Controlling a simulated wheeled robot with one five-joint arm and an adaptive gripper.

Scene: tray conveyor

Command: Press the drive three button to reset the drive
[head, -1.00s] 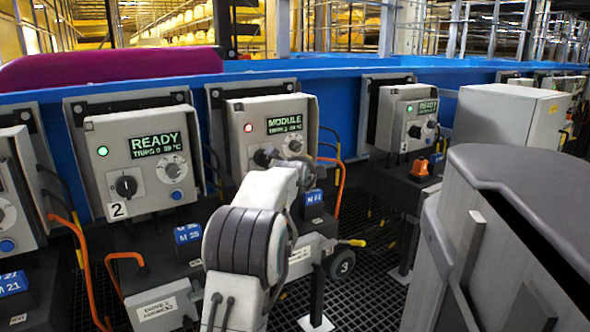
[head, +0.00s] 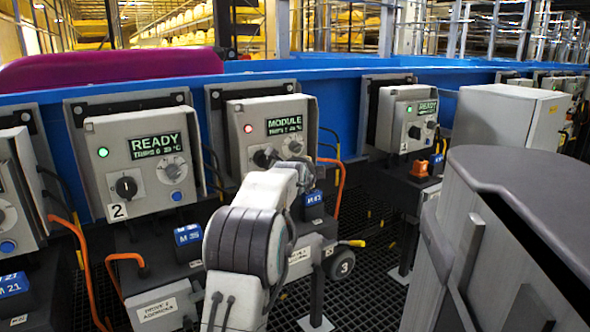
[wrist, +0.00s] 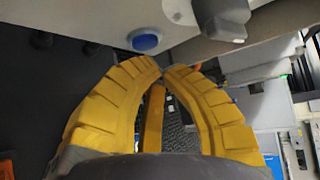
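The drive three box (head: 253,160) is the light grey one in the middle of the head view, with a red lamp and a screen reading MODULE. In the wrist view, a round blue button (wrist: 146,40) on a pale panel shows just beyond my yellow fingertips, beside a grey knob (wrist: 220,16). My gripper (wrist: 161,66) has its fingertips together with nothing visible between them. A small gap seems to separate it from the button. My gripper is hidden in the head view.
The drive 2 box (head: 145,165) on the left and another box (head: 408,118) on the right show READY and green lamps. Orange cables (head: 340,180) hang beside the boxes. A grey cabinet (head: 508,115) stands at the right. Dark grating covers the floor.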

